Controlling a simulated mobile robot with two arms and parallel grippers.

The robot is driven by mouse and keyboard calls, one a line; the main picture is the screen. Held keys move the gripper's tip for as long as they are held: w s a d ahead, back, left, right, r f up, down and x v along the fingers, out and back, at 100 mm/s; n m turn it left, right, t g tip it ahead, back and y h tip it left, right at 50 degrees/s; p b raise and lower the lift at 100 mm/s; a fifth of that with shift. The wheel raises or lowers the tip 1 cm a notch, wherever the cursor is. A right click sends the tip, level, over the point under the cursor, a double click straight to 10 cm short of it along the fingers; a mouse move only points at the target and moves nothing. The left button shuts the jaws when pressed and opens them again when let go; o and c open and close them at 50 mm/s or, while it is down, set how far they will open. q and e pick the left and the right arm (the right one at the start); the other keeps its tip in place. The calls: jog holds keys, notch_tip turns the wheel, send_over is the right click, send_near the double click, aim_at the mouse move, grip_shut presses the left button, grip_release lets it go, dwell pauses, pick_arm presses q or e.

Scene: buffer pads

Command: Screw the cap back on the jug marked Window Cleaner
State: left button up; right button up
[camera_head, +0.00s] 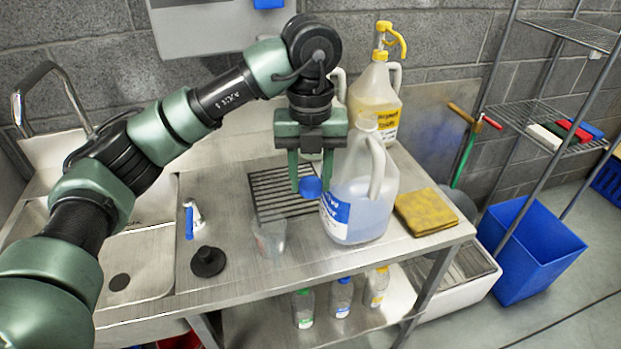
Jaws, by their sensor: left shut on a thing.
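The jug (359,200) with a blue-and-white label and pale blue liquid stands upright on the metal counter. Its label text is too small and turned to read fully. Its mouth at the top is uncapped. My left gripper (310,184) points down just left of the jug and is shut on a blue cap (311,187). The cap is held beside the jug, below the level of its mouth and apart from it. My right gripper is not in view.
Behind stands a jug with a yellow pump (375,92). A yellow cloth (426,211) lies right of the blue-label jug. A clear cup (270,238), a black plunger-like stopper (208,261) and a drain grate (270,195) are on the counter. A sink lies left.

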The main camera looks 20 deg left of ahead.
pick_arm(q)
jog(key=shift+s+a+f+m, duration=0.2)
jog(key=shift+f+m, duration=0.1)
jog(key=shift+m, duration=0.5)
jog(key=s+a+f+n, duration=0.2)
jog(key=s+f+n, duration=0.3)
jog(key=n, duration=1.2)
jog(key=s+a+f+n, duration=0.1)
jog(key=s+f+n, duration=0.5)
jog(key=n, duration=1)
jog(key=shift+s+a+f+n, duration=0.2)
jog(key=shift+s+a+n, duration=0.2)
jog(key=shift+s, duration=0.95)
jog(key=shift+s, duration=0.1)
